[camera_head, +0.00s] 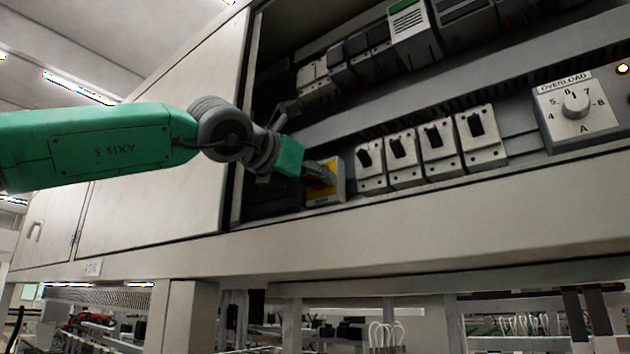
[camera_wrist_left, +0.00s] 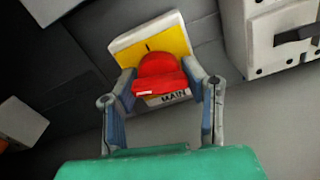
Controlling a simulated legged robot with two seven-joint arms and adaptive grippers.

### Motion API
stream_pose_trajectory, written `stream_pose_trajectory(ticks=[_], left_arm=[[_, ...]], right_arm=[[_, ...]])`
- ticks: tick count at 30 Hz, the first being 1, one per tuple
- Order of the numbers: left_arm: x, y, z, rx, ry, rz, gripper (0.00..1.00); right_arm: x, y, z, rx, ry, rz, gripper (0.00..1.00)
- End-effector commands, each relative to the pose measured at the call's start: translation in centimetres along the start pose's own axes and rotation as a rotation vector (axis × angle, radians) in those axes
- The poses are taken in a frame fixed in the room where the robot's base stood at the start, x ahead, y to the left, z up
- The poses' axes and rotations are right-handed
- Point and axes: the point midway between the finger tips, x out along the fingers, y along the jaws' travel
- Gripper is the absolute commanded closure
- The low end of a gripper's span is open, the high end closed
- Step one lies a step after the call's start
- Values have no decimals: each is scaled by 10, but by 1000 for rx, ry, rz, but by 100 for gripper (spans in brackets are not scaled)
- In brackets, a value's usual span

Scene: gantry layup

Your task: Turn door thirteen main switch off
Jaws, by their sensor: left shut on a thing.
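The main switch (camera_head: 338,182) is a pale box with a yellow plate, at the lower left inside the open cabinet. In the left wrist view its yellow plate (camera_wrist_left: 182,39) carries a red rotary knob (camera_wrist_left: 160,78), with a label reading MAIN below it. My left gripper (camera_head: 318,172) reaches in from the left in front of the switch. In the left wrist view its two fingers (camera_wrist_left: 165,92) are on either side of the red knob, shut on it. In the head view the gripper mostly hides the knob. My right gripper is in neither view.
Several breakers (camera_head: 440,146) with black levers stand right of the switch. An overload dial (camera_head: 575,106) is further right. More modules (camera_head: 345,60) fill the upper rail. The cabinet door (camera_head: 165,130) is at the left, and the cabinet's lower ledge (camera_head: 420,220) runs below.

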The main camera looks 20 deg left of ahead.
Motion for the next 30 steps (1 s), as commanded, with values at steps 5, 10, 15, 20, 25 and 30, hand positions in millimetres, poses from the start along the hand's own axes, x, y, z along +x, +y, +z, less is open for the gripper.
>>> stream_pose_trajectory(ticks=[5, 10, 15, 20, 25, 30], left_arm=[[0, 0, -2, -161, 1, 1, 90], [-1, 0, 0, -222, 1, 1, 90], [-1, 0, 0, -222, 1, 0, 90], [-1, 0, 0, -221, 0, 0, 38], [0, 0, 0, -220, 1, 0, 38], [-3, 1, 0, -220, 1, 0, 38]], right_arm=[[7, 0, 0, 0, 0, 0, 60], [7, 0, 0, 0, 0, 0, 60], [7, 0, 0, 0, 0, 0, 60], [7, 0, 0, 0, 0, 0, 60], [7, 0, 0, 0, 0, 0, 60], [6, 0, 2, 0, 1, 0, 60]])
